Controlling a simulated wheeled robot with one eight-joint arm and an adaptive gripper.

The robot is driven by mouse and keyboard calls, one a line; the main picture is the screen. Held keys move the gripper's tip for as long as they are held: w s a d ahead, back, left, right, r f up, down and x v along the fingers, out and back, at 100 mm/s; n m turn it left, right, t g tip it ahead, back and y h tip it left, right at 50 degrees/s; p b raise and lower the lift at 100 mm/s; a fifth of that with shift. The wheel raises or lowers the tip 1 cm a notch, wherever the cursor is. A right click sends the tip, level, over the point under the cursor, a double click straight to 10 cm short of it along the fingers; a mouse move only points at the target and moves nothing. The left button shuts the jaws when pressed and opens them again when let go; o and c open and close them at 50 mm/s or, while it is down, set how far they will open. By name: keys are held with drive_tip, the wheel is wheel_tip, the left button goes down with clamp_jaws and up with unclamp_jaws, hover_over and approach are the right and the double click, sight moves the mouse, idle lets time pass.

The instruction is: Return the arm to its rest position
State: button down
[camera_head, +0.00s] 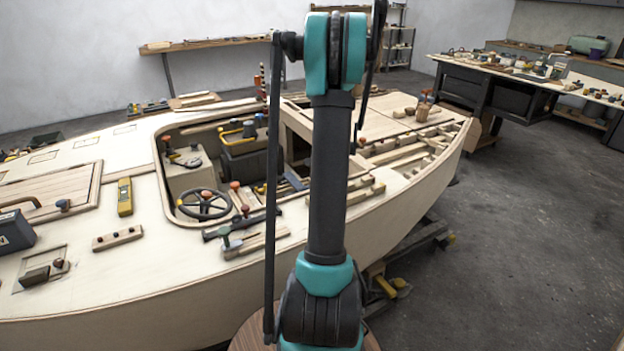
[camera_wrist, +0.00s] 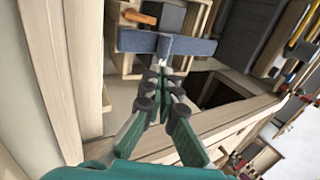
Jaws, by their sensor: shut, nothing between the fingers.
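My arm rises upright in the middle of the head view, with teal joints and a dark tube in front of the plywood hull (camera_head: 130,275). My gripper (camera_wrist: 161,72) shows in the wrist view, its green and black fingers shut with nothing between them. The fingertips point toward a grey T-shaped bar (camera_wrist: 190,47) inside a wooden-framed part of the hull; I cannot tell whether they touch it. My gripper is not visible in the head view.
The hull's cockpit holds a steering wheel (camera_head: 203,205) and several tools. A yellow level (camera_head: 125,197) and a wooden block with holes (camera_head: 117,239) lie on the deck. A cluttered workbench (camera_head: 520,75) stands at the back right. The concrete floor (camera_head: 530,230) at right is clear.

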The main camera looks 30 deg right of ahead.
drive_tip(key=shift+v, duration=1.45)
drive_tip(key=shift+f, duration=0.15)
drive_tip(key=x, duration=0.9)
drive_tip(key=w+x, duration=0.1)
drive_tip(key=x, duration=0.3)
drive_tip(key=shift+w+f, duration=0.1)
drive_tip(key=shift+w, duration=0.05)
drive_tip(key=shift+f, duration=0.2)
drive_tip(key=shift+r, duration=0.15)
